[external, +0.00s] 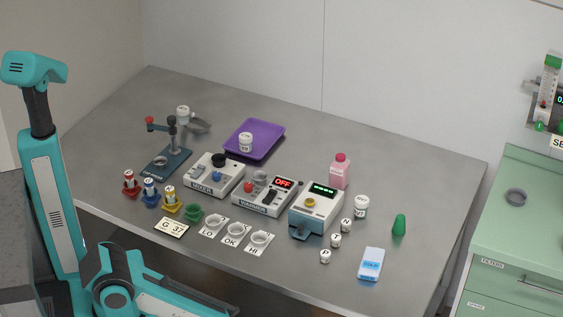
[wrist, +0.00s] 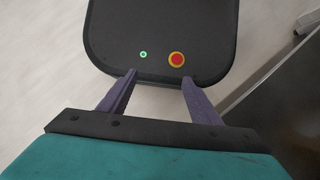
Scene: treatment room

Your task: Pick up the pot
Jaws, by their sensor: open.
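A small white lidded pot with a dark label (external: 246,142) stands upright on the purple tray (external: 272,128) toward the back of the grey table. A similar white labelled pot (external: 361,207) stands right of the machine with the green display. Another white container (external: 183,114) is at the stand at the back left. I cannot tell from the labels which is the task's pot. My gripper (wrist: 159,78) shows in the wrist view with its two purple fingers apart and nothing between them. It is away from the table items, and its fingertips cannot be made out in the external view.
Coloured holders, white cup cards and small lettered pieces lie in front. A pink bottle (external: 340,170) stands behind. The table's back right is clear.

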